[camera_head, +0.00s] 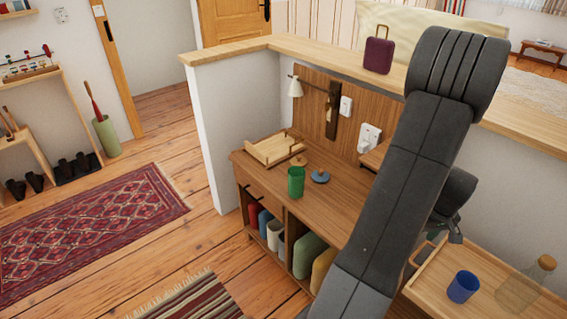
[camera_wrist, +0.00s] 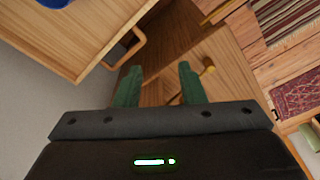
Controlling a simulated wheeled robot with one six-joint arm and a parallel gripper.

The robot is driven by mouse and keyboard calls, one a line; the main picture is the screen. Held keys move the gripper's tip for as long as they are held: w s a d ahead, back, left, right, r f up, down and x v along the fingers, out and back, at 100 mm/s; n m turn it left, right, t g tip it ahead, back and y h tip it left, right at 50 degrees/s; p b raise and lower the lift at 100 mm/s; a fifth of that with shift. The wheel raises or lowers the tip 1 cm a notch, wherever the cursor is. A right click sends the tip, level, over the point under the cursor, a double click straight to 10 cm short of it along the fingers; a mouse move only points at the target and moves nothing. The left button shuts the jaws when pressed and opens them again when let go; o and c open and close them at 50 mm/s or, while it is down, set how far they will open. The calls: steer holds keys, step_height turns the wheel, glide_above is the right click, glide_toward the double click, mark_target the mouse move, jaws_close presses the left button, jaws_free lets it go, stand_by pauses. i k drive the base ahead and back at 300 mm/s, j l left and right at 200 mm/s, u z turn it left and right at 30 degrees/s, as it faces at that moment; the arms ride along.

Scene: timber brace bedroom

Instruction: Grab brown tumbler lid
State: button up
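A small brown lid-like piece (camera_head: 299,161) shows on the wooden cabinet top, just behind a green tumbler (camera_head: 296,182); the tumbler partly hides it. A blue-grey lid with a knob (camera_head: 320,177) lies right of the tumbler. My gripper (camera_wrist: 159,88) is open, with its two green fingers apart and nothing held between them. In the head view my gripper is mostly hidden behind my arm, near the wooden tray at the right, well away from the brown piece. I cannot make out the brown piece in the wrist view.
A light wooden tray (camera_head: 277,149) sits at the cabinet's back left. A handled tray (camera_head: 424,288) at the lower right holds a blue cup (camera_head: 463,287) and a corked glass bottle (camera_head: 525,284). A wall and ledge (camera_head: 270,43) stand behind the cabinet.

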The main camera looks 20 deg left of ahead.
mark_target(298, 161)
steer(key=i+j+u, duration=0.1)
steer(key=j, duration=0.3)
steer(key=i+j, duration=0.25)
steer(key=j, duration=0.15)
steer(key=i+j+u, duration=0.15)
steer(key=j, duration=0.25)
steer(key=i+j+u, duration=0.1)
steer(key=j, duration=0.25)
steer(key=i+l, duration=0.1)
steer(key=i, duration=0.3)
steer(key=i+l+u, duration=0.1)
steer(key=i, duration=0.3)
